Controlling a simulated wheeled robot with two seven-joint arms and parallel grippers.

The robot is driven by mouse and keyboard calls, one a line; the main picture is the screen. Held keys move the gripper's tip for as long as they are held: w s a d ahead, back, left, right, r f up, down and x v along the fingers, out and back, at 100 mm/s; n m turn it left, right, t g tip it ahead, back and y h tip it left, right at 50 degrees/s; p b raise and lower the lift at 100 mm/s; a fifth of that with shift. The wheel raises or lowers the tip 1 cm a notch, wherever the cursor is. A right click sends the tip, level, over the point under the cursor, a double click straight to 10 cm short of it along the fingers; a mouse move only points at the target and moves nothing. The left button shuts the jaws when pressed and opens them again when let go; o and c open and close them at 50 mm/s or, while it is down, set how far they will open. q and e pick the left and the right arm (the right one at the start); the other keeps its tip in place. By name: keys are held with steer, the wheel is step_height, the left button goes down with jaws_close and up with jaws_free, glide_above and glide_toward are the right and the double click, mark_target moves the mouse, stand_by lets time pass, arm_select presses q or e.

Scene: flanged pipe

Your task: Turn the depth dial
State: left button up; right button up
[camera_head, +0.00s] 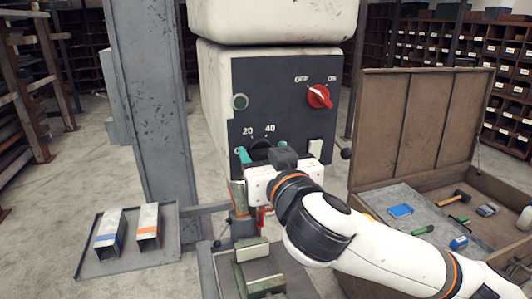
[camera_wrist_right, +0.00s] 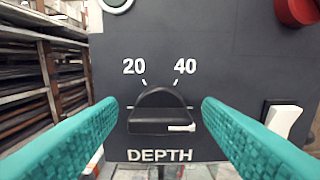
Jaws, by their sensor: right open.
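The depth dial (camera_wrist_right: 158,112) is a black knob on the dark panel, above the word DEPTH, with 20 and 40 marked over it. Its pale mark (camera_wrist_right: 181,128) sits at the lower right of the knob. In the head view the dial (camera_head: 260,144) shows only in part behind my right gripper (camera_head: 262,153). The right gripper is open, with one teal finger on each side of the dial. In the wrist view (camera_wrist_right: 160,106) gaps show between both fingertips and the knob; I cannot tell whether the tips reach its depth. My left gripper is not in view.
A red OFF/ON switch (camera_head: 319,96), a green button (camera_head: 240,102) and a white rocker switch (camera_head: 315,147) share the panel. A grey column (camera_head: 150,90) stands left. An open tool case (camera_head: 420,125) stands right. A tray (camera_head: 100,262) with metal tubes lies lower left.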

steer(key=c, duration=1)
steer(key=shift+n, duration=0.9)
steer(key=n, duration=0.2)
steer(key=shift+n, duration=0.3)
steer(key=n+p, duration=0.1)
steer(key=n, duration=0.4)
steer(key=shift+a+p, duration=0.15)
steer(key=shift+p, duration=0.15)
steer(key=shift+f+n+p, duration=0.1)
steer(key=shift+n+p, duration=0.25)
steer(key=shift+n, duration=0.85)
